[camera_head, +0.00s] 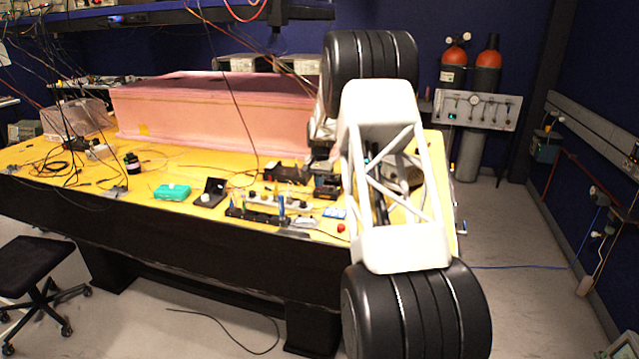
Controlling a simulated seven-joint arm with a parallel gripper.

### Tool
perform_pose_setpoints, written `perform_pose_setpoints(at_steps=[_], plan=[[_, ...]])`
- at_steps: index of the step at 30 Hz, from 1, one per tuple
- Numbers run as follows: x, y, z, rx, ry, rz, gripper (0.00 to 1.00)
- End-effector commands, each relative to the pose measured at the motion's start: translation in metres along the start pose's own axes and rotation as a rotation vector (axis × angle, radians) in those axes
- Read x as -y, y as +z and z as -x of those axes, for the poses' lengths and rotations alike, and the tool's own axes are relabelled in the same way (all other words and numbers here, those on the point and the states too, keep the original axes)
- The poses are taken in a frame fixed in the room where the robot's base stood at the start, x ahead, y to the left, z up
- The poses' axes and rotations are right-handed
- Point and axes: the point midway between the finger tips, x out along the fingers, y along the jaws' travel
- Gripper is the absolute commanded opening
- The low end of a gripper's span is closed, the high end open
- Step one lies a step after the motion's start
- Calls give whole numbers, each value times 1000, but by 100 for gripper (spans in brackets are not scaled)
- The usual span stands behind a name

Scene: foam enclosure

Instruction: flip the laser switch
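No part is clearly marked as the laser switch, and I cannot tell which small device carries it. Candidates on the yellow table (215,163) are a black box with a pale round knob (208,199), a pale strip with dark parts (280,200) and a small red button (341,228) near the front edge. A teal box (172,191) lies to the left of the black box. My white lattice arm link and its black joints stand in front of the table's right part and hide what is behind them. My gripper cannot be made out.
A long pink foam enclosure (215,110) fills the table's back. Loose cables lie at the left and hang from the shelf (170,18) above. A black stool (35,265) stands front left. Orange-topped gas cylinders (488,66) stand back right. The floor at right is mostly clear.

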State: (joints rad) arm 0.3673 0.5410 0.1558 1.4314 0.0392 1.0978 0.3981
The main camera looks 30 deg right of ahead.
Motion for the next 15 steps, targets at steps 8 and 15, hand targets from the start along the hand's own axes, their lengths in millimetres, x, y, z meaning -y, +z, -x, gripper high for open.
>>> perform_pose_setpoints(at_steps=[8,15], plan=[[0,-2,41,-10,-4,0,0],[0,-2,85,-15,-6,0,0]])
